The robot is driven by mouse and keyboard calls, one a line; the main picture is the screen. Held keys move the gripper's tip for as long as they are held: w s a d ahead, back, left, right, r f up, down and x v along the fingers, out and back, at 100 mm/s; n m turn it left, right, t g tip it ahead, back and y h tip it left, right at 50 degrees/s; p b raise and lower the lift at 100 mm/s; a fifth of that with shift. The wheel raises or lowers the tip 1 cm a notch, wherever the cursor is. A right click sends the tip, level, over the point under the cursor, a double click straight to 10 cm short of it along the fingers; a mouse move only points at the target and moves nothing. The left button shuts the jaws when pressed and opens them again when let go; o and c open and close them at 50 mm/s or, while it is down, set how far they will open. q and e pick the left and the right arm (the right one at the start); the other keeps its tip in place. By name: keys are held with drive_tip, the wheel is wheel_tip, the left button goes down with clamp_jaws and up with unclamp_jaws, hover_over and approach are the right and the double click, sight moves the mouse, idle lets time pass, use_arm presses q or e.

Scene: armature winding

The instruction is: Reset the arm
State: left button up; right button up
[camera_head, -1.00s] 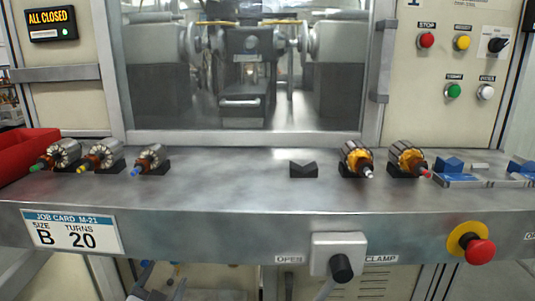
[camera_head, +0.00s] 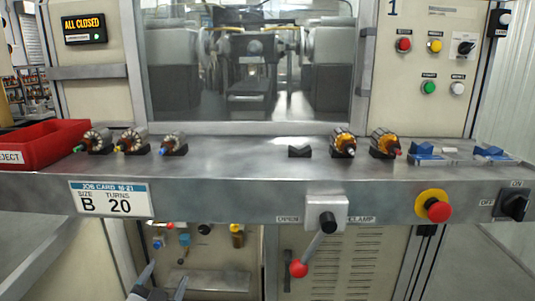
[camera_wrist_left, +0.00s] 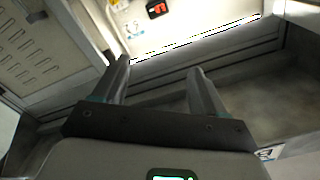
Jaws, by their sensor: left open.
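My left gripper (camera_head: 166,277) shows low in the head view, below the steel ledge (camera_head: 250,184) and in front of the lower cabinet. Its fingers are apart with nothing between them. The left wrist view shows the same open, empty fingers (camera_wrist_left: 160,66). Only the end of my left arm shows in the head view. My right gripper is in neither view.
Bare armatures (camera_head: 132,143) and orange-wound armatures (camera_head: 343,143) sit on the ledge, with an empty black cradle (camera_head: 299,151) between. A red reject bin (camera_head: 45,143) stands left. A red-knobbed clamp lever (camera_head: 312,252) and emergency stop (camera_head: 436,208) project from the front.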

use_arm(q)
drive_tip(key=s+d+f+n+g+h+p, duration=0.1)
drive_tip(key=s+d+f+n+g+p, duration=0.2)
drive_tip(key=s+g+p, duration=0.3)
drive_tip(key=s+d+f+n+g+h+p, duration=0.1)
drive_tip(key=s+d+f+n+g+p, duration=0.2)
drive_tip(key=s+p, duration=0.8)
drive_tip(key=s+d+f+n+g+h+p, duration=0.1)
drive_tip(key=s+d+f+g+p, duration=0.3)
drive_tip(key=s+g+p, duration=0.4)
drive_tip(key=s+n+p, duration=0.1)
drive_tip(key=s, duration=0.2)
drive_tip(key=shift+f+n+g+p, duration=0.2)
drive_tip(key=shift+n+g+p, duration=0.1)
drive_tip(key=shift+n+p, duration=0.1)
drive_tip(key=shift+w, duration=0.1)
